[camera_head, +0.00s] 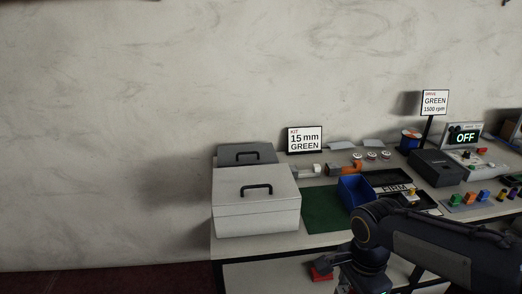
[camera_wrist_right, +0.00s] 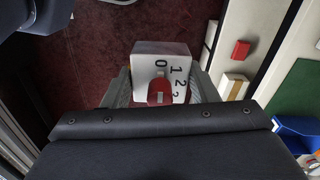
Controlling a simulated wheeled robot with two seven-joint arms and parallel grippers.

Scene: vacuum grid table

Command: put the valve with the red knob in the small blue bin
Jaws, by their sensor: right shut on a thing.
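My right gripper (camera_wrist_right: 163,88) is shut on the valve with the red knob (camera_wrist_right: 163,58), a white block with printed numbers and a red knob on its face. In the right wrist view it is held over the dark red floor, beside the table. The small blue bin (camera_head: 355,192) stands on the table in the head view, right of the green mat. Part of it also shows at the right edge of the right wrist view (camera_wrist_right: 296,124). In the head view my right arm reaches down in front of the table, and the held valve cannot be made out there. My left gripper is out of view.
A light grey toolbox (camera_head: 256,208) stands at the table's left, with a darker box (camera_head: 246,154) behind. The green mat (camera_head: 322,212) is clear. A black tray (camera_head: 388,180) and several small parts lie farther right. A red box (camera_wrist_right: 241,49) sits below the tabletop.

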